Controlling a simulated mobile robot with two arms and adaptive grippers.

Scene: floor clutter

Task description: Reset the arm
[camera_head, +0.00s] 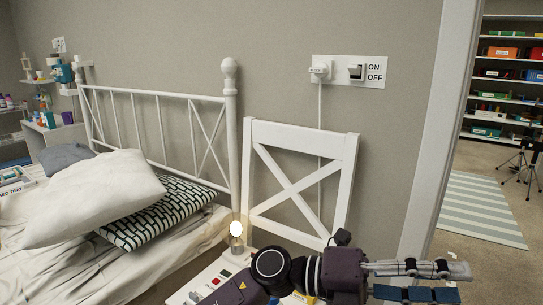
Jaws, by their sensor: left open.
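My left arm comes in along the bottom of the head view, and its gripper (463,282) points to the right. The gripper is open, with its two fingers apart and nothing seen between them. It is in front of the lower wall and the door frame. My right gripper is not in view.
A white chair (349,190) stands behind my arm. A lit bulb (237,229) is beside the arm. A wall plate (375,72) holds a plug and an ON/OFF switch. A bed with pillows (93,197) fills the left. A doorway at right shows a striped rug (478,207) and shelves.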

